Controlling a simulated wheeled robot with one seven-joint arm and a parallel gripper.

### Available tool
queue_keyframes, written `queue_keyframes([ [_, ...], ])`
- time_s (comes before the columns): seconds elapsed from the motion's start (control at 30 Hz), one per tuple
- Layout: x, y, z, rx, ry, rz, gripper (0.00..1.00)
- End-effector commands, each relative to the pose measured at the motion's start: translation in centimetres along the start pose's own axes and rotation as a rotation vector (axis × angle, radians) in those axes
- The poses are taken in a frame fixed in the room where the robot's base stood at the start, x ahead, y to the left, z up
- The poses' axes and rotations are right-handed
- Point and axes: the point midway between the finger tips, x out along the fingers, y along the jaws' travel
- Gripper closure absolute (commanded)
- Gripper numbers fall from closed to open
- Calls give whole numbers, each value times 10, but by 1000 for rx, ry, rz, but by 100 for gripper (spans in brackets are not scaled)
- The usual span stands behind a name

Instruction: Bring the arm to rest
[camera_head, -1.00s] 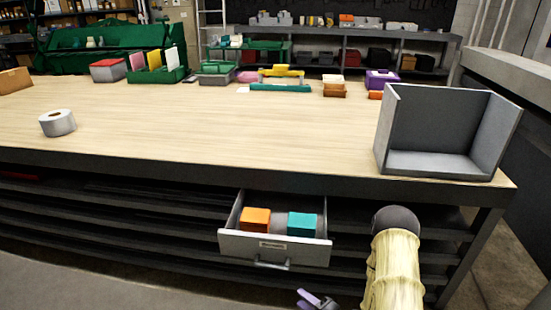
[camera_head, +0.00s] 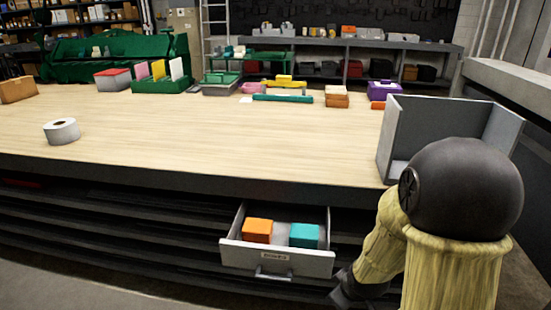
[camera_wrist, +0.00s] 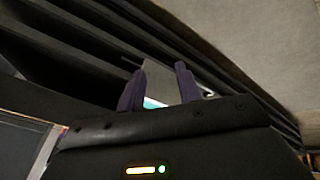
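My gripper (camera_wrist: 160,72) shows in the wrist view with its two purple fingers apart and nothing held between them. In the head view my arm is bent at the lower right, and the gripper fingers are hidden or out of frame. An open grey drawer (camera_head: 277,262) stands out from under the workbench, left of my arm. It holds an orange box (camera_head: 257,230) and a teal box (camera_head: 304,235). In the wrist view, part of the drawer and a bit of teal show beyond the fingers, with a gap I cannot judge.
The wooden workbench (camera_head: 220,135) has a wide clear middle. A tape roll (camera_head: 61,131) lies at its left, and a grey open-sided box (camera_head: 430,115) stands at the right corner behind my arm. Several bins and small boxes line the back. Dark shelves (camera_head: 120,225) run below.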

Motion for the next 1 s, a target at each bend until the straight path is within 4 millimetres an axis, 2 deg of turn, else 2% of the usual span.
queue_keyframes([
  [0.03,-15,-2,2,80,-23,-1,65],
  [0.1,-30,-8,7,197,-63,-10,65],
  [0.5,-98,-46,28,669,-220,-66,65],
  [0.83,-145,-30,9,663,-223,-66,65],
  [1.0,-179,-20,-5,661,-222,-66,65],
])
